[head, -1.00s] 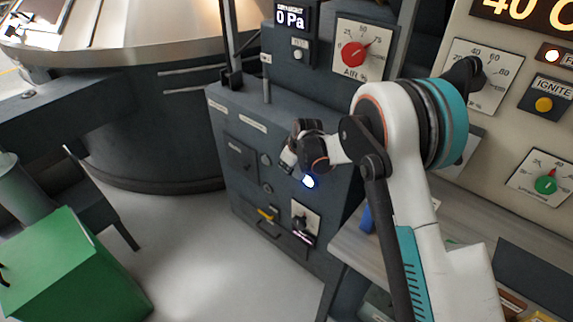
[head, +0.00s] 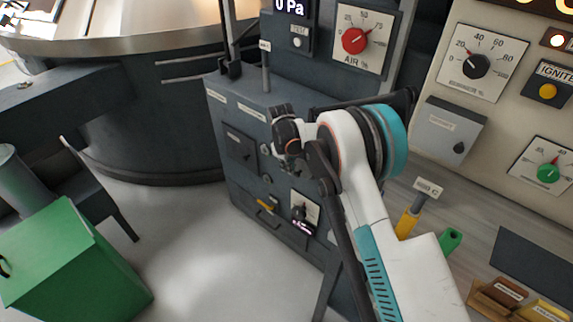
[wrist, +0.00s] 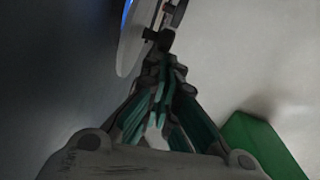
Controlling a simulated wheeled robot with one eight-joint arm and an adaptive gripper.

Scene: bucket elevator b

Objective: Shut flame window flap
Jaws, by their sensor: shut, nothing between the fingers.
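The dark cabinet (head: 230,170) stands in the middle of the head view, with a panel (head: 240,145) and small round fittings (head: 265,149) on its front. I cannot make out the flame window flap for sure; my arm covers part of this face. My gripper (head: 290,165) is in front of the cabinet's upper front, small and partly hidden by its own wrist. In the wrist view its fingers (wrist: 160,75) are together, with nothing seen between them. A pale rounded plate (wrist: 135,40) with a blue glow at its edge is just beyond the fingertips; contact is unclear.
A green box (head: 75,265) stands on the floor at left. The console at right carries a grey box (head: 447,130) and dials. Open floor lies left of the cabinet.

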